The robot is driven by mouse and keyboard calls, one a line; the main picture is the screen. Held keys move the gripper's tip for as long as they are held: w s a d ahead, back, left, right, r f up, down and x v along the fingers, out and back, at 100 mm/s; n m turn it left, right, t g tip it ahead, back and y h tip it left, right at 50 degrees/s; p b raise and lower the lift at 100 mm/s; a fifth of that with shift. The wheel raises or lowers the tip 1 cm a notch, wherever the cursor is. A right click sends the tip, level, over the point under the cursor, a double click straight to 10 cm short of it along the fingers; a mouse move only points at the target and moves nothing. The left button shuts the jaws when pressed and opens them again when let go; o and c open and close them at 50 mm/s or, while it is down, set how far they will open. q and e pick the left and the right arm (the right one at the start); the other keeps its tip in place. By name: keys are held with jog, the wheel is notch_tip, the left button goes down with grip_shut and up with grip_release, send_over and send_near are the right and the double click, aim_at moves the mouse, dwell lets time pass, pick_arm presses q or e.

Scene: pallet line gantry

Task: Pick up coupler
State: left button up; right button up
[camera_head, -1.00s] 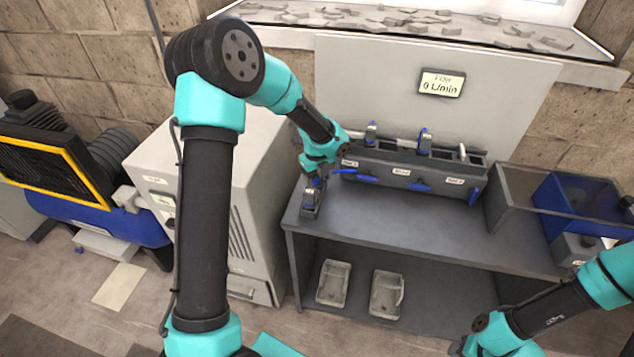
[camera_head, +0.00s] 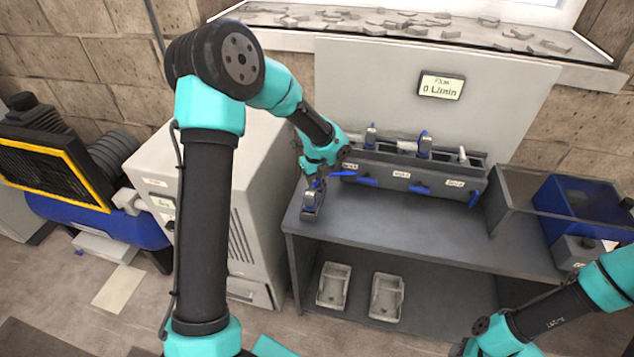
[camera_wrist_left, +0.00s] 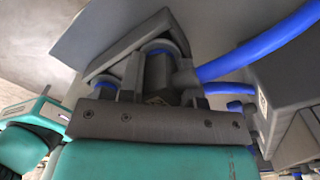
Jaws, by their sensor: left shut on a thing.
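The coupler (camera_wrist_left: 157,72), a grey cylinder with blue bands, sits between the dark fingers of my left gripper in the left wrist view. My left gripper (camera_wrist_left: 150,62) is shut on it. In the head view, my left gripper (camera_head: 316,184) points down at the left end of the bench, just left of the manifold block. A small grey piece with blue parts (camera_head: 311,208) shows right below the fingers, at the bench top. I cannot tell whether it is apart from the bench. My right arm shows at the lower right, but its gripper is out of view.
The manifold block (camera_head: 410,175) with blue levers and labelled ports stands along the back of the bench (camera_head: 400,225). Two grey trays (camera_head: 334,285) lie on the lower shelf. The bench front is clear.

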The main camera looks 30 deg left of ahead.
pick_arm(q)
notch_tip(320, 180, up, 10)
dwell(0.5)
dwell(0.4)
